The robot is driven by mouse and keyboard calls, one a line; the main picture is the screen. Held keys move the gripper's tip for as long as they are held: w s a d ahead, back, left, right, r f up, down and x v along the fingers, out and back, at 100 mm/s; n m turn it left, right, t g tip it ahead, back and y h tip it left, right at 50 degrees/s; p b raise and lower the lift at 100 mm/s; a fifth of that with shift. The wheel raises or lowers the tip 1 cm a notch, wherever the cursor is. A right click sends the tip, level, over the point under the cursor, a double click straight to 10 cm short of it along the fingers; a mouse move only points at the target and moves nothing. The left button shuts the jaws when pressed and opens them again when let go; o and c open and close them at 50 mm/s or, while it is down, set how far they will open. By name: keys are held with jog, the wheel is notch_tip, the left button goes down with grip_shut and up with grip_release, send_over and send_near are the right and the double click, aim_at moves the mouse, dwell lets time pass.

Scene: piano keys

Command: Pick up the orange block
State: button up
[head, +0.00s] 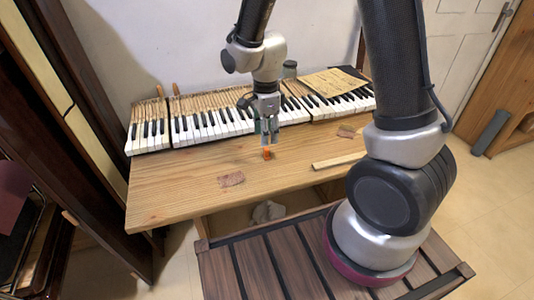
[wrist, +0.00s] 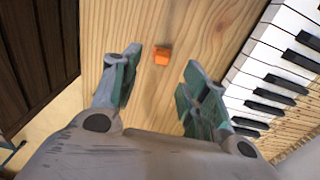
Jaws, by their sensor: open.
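The orange block (head: 267,155) stands on the wooden table (head: 180,190), in front of the piano keys. My gripper (head: 267,136) is just above it in the head view, pointing down. In the wrist view the small orange block (wrist: 161,57) lies on bare wood, ahead of my gripper (wrist: 158,78) and between the lines of its two spread fingers. The fingers look apart and empty. I cannot tell the exact height gap between fingertips and block.
Several rows of piano keys (head: 205,124) run along the table's back, close behind my gripper; keys also show in the wrist view (wrist: 275,80). The table's front left is clear.

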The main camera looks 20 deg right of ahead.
aim_at(266, 148)
jog(key=f, duration=0.7)
jog(key=shift+w+d+f, duration=0.1)
jog(key=shift+w, duration=0.1)
grip_shut()
